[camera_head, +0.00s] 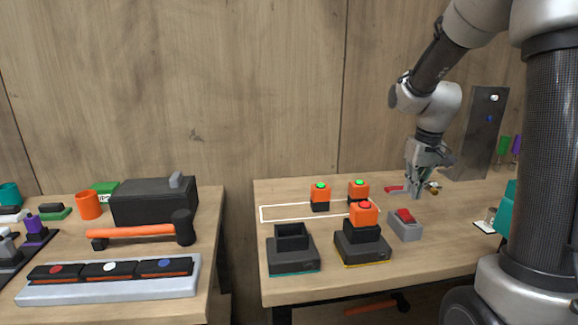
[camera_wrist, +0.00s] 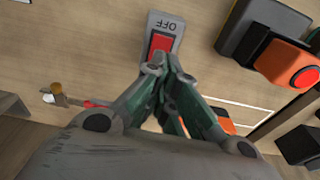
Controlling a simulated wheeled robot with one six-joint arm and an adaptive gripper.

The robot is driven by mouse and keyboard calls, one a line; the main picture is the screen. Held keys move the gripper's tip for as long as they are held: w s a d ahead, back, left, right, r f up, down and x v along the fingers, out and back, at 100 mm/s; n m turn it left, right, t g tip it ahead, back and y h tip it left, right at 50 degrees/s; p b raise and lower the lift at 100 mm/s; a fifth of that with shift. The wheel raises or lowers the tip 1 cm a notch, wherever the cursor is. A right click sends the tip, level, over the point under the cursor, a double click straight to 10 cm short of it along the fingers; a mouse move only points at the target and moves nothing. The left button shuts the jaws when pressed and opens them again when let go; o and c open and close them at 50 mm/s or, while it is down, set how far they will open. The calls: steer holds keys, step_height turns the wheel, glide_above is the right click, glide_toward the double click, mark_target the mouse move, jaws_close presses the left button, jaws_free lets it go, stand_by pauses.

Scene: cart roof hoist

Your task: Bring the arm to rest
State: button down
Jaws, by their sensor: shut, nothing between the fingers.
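My gripper (camera_head: 416,190) is shut and empty, fingers pointing down above the right table (camera_head: 290,190). In the wrist view my gripper (camera_wrist: 168,62) has its fingertips together, in front of the red rocker of a grey switch box marked OFF (camera_wrist: 165,20). In the head view the switch box (camera_head: 405,228) with its red rocker (camera_head: 405,215) stands on the table, a little nearer the camera than my gripper. I cannot tell from the wrist view whether the fingertips touch the switch, but in the head view they look apart from it.
Near the gripper are a red-handled item (camera_head: 394,189) and a grey upright panel (camera_head: 482,135). Orange-black blocks (camera_head: 320,196) and two dark docks (camera_head: 292,257) stand left of the switch. The left table (camera_head: 210,215) holds a hammer (camera_head: 135,232) and black toolbox (camera_head: 150,207). A gap separates the tables.

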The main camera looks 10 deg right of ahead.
steer(key=s+a+r+t, duration=0.1)
steer(key=s+r, duration=0.3)
steer(key=s, duration=0.7)
steer(key=s+a+r+t, duration=0.2)
steer(key=s+a+r, duration=0.2)
steer(key=s, duration=0.7)
steer(key=shift+s+r, duration=0.25)
steer(key=shift+r, duration=0.25)
steer(key=w+d, duration=0.2)
steer(key=w, duration=0.8)
steer(key=w+d+f+g, duration=0.1)
steer(key=w+d, duration=0.2)
steer(key=w, duration=0.8)
steer(key=shift+d+f, duration=0.2)
